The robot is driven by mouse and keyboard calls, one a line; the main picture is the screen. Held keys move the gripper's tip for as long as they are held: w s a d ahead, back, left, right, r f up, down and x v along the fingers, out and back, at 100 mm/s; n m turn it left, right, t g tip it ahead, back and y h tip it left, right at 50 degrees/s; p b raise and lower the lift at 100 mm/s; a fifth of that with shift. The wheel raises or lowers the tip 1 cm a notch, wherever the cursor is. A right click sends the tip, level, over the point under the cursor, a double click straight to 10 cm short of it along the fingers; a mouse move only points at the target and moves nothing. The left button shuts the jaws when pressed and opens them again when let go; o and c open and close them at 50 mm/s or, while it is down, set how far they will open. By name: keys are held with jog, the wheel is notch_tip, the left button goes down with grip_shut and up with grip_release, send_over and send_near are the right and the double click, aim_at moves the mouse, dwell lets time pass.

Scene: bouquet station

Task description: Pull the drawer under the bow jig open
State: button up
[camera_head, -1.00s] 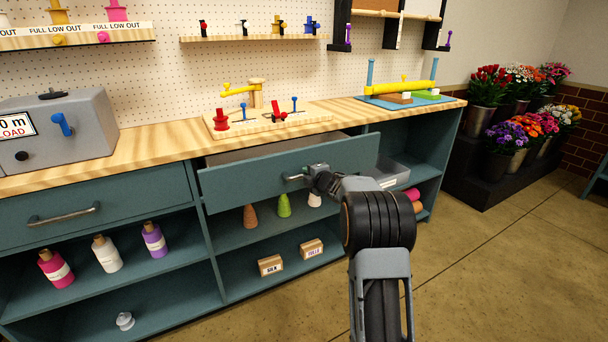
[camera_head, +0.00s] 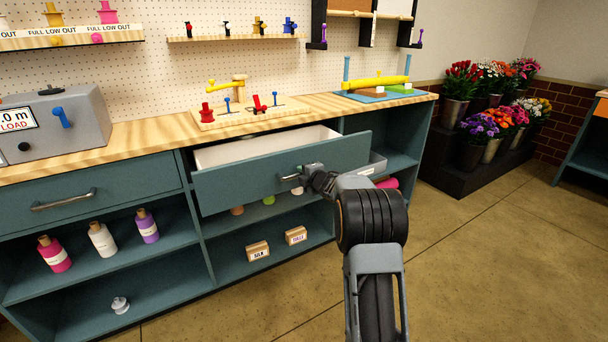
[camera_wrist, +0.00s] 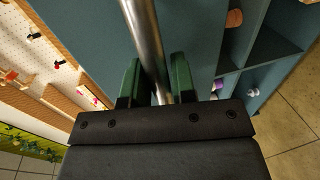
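The teal drawer (camera_head: 240,180) below the wooden bow jig (camera_head: 228,116) stands partly open, and its pale inside (camera_head: 262,146) shows behind the front panel. My gripper (camera_head: 302,177) is at the metal bar handle (camera_head: 288,178) on the drawer front. In the wrist view, the handle (camera_wrist: 144,35) runs between the two green fingers of my gripper (camera_wrist: 156,82). The fingers sit close on both sides of the bar. The drawer inside looks empty where visible; its near part is hidden behind the front.
A second closed drawer (camera_head: 90,199) is to the left. Bottles (camera_head: 102,240) and small boxes (camera_head: 258,251) stand on shelves below. Flower buckets (camera_head: 470,153) stand at the right. The floor (camera_head: 480,260) in front is clear.

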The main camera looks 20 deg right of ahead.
jog(key=o, duration=0.3)
jog(key=shift+a, duration=0.2)
jog(key=shift+o, duration=0.2)
jog(key=p+v, duration=0.1)
jog(key=v, duration=1.2)
jog(key=shift+s+d, duration=0.15)
jog(key=shift+s, duration=0.2)
jog(key=shift+r+p, duration=0.2)
jog(key=shift+p, duration=0.1)
jog(key=s+a+r+m+g+h+p, duration=0.2)
jog(key=s+r+m+p, duration=0.1)
jog(key=r+m+p, duration=0.3)
jog(key=s+a+r+m+g+h+p, duration=0.1)
jog(key=s+a+r+m+h+p, duration=0.2)
jog(key=r+p, duration=0.4)
jog(key=s+a+r+m+g+y+p, duration=0.1)
jog(key=s+a+r+m+g+p, duration=0.2)
jog(key=s, duration=0.7)
jog(key=s+a+r+m+g+y+p, duration=0.2)
jog(key=s+a+r+m+g+p, duration=0.2)
jog(key=s+a, duration=0.6)
jog(key=s+m+g+p, duration=0.1)
jog(key=m+g+p, duration=0.1)
jog(key=m+p, duration=0.1)
jog(key=shift+a+r+y+p, duration=0.25)
jog(key=shift+y+p, duration=0.05)
jog(key=shift+p, duration=0.55)
